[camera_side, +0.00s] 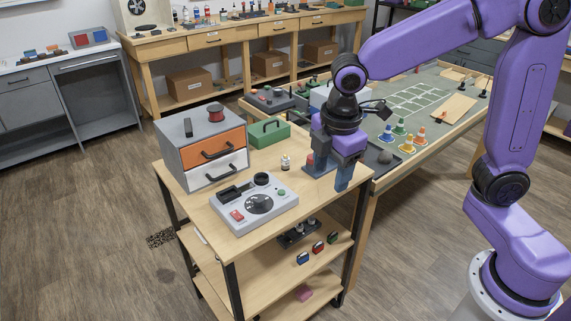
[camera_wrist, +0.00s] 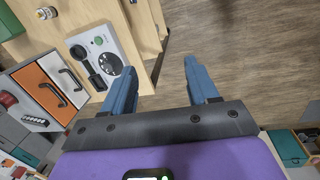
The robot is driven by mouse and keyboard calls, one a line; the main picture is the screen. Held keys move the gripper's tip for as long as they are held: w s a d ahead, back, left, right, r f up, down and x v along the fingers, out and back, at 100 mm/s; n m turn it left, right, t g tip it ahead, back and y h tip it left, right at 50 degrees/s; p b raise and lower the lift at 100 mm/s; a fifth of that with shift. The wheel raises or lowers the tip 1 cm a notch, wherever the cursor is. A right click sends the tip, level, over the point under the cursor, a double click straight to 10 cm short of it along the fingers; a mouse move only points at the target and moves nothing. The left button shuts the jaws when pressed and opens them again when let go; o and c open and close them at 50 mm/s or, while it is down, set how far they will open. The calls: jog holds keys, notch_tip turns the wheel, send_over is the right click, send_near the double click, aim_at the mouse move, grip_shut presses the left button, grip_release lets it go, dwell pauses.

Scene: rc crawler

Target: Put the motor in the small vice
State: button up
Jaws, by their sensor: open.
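A small silvery cylinder, which looks like the motor (camera_side: 286,161), stands upright on the wooden cart top; it also shows at the upper left of the wrist view (camera_wrist: 46,13). A low blue-grey device with a red part, which looks like the small vice (camera_side: 311,166), sits at the cart's right side, partly hidden behind my gripper. My gripper (camera_side: 332,174) points down above the cart's right edge, to the right of the motor. In the wrist view its two blue fingers (camera_wrist: 160,70) are wide apart with nothing between them. The vice is not clear in the wrist view.
On the cart (camera_side: 215,220) stand a drawer unit (camera_side: 186,152), a green toolbox (camera_side: 268,139) and a grey control box with a dial (camera_side: 273,212). A green-topped table (camera_side: 440,105) with small cones adjoins behind. The cart's front right top is clear.

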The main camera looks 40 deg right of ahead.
jog(key=w+f+n+h, duration=0.1)
jog(key=w+n, duration=0.2)
jog(key=w, duration=1.3)
jog(key=n+h, duration=0.2)
jog(key=n, duration=0.1)
send_near(285, 157)
jog(key=shift+t, duration=0.3)
jog(key=x, duration=1.1)
jog(key=shift+s, duration=0.2)
jog(key=shift+c, duration=0.2)
grip_shut()
